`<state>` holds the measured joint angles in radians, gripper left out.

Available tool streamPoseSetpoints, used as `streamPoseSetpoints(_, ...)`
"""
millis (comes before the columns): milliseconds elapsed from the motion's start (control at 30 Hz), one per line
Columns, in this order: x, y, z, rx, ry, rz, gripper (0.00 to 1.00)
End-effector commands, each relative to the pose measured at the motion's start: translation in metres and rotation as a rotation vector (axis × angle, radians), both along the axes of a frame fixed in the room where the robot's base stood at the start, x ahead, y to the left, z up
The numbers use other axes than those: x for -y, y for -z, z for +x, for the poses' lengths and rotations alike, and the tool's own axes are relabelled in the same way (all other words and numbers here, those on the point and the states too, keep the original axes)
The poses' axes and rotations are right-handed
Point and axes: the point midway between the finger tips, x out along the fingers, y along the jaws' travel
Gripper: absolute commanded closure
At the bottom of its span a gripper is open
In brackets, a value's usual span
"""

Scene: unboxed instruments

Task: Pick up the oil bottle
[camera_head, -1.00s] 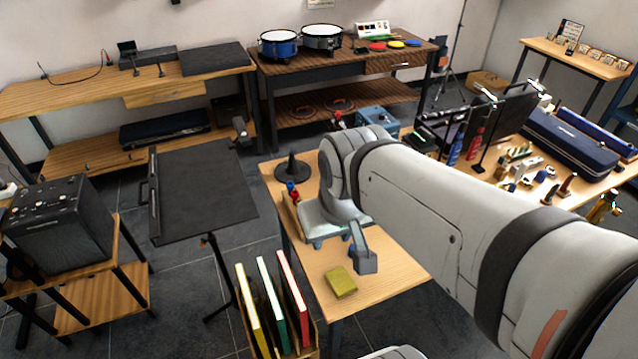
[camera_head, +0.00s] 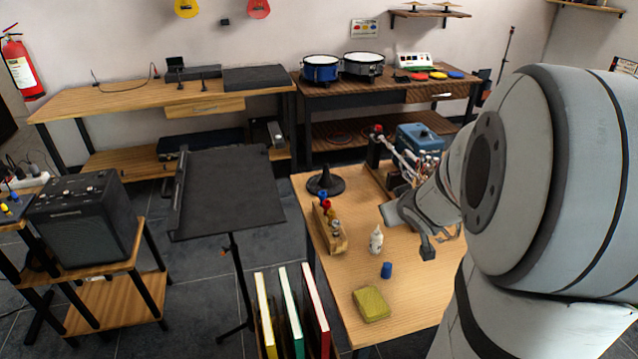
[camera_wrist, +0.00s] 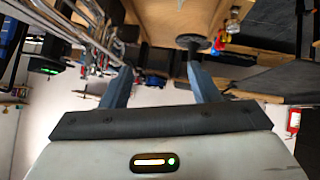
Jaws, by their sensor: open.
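A small white bottle with a narrow top (camera_head: 376,240), which looks like the oil bottle, stands upright on the wooden worktable (camera_head: 410,290) in the head view. No label on it can be read. My gripper (camera_wrist: 160,72) is open and empty, its two fingers apart in the wrist view. In the head view my gripper is to the right of the bottle and apart from it, partly hidden by my arm. I cannot pick out the bottle in the wrist view.
A blue cylinder (camera_head: 386,270) and a yellow cloth or sponge (camera_head: 371,304) lie nearer. A music stand (camera_head: 228,190) is left of the table.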

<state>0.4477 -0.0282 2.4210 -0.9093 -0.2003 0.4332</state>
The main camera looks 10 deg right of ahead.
Motion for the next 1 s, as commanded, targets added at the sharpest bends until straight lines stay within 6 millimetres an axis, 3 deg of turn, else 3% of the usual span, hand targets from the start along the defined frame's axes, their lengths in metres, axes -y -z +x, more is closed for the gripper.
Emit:
streamPoseSetpoints(33,0.015,0.043,0.009,0.034,-0.032,0.000,0.45)
streamPoseSetpoints(100,0.023,0.073,0.019,0.094,-0.099,0.031,0.45)
streamPoseSetpoints(200,0.027,0.111,0.025,0.165,-0.193,0.103,0.45)
streamPoseSetpoints(333,0.026,0.144,0.023,0.233,-0.287,0.204,0.45)
streamPoseSetpoints(567,0.020,0.162,0.021,0.285,-0.360,0.295,0.45)
streamPoseSetpoints(1000,0.009,0.179,0.062,0.284,-0.364,0.299,0.45)
